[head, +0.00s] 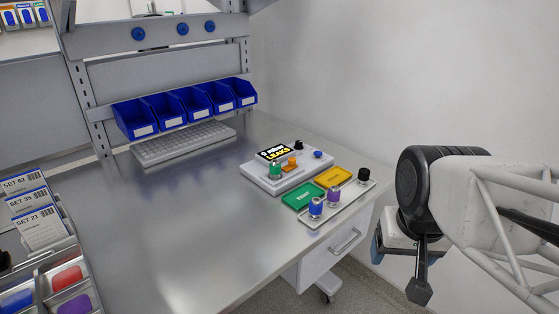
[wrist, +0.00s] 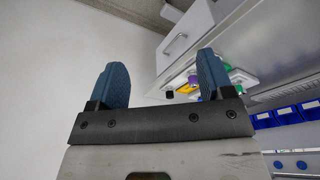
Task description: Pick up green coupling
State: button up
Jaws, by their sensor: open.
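The green coupling (head: 275,171) stands upright at the left end of the grey display device on the steel bench in the head view. I cannot pick it out surely in the wrist view. My gripper (wrist: 162,72) is open, with two blue fingers apart and nothing between them. In the head view its arm is at the right, off the bench's right edge and well away from the coupling.
A tray (head: 343,207) in front of the device holds a blue coupling (head: 316,207), a purple coupling (head: 333,195) and a black piece (head: 364,175). Green (head: 303,198) and yellow (head: 334,177) pads lie beside it. Blue bins (head: 185,107) and a keyboard (head: 184,143) stand behind.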

jog(key=w+a+r+m, duration=0.2)
jog(key=w, duration=0.5)
jog(key=w+a+r+m, duration=0.1)
jog(key=w+a+m, duration=0.1)
jog(key=w, duration=0.5)
jog(key=m+g, duration=0.3)
jog(key=m, duration=0.6)
send_over(275, 169)
jog(key=w, duration=0.2)
jog(key=f, duration=1.1)
jog(key=shift+s+d+f, duration=0.1)
jog(key=shift+s+f, duration=0.1)
jog(key=shift+w+a+f, duration=0.2)
jog(key=shift+w+a, duration=0.05)
jog(key=shift+f, duration=1.3)
jog(key=shift+d+f, duration=0.1)
jog(key=shift+f, duration=2.5)
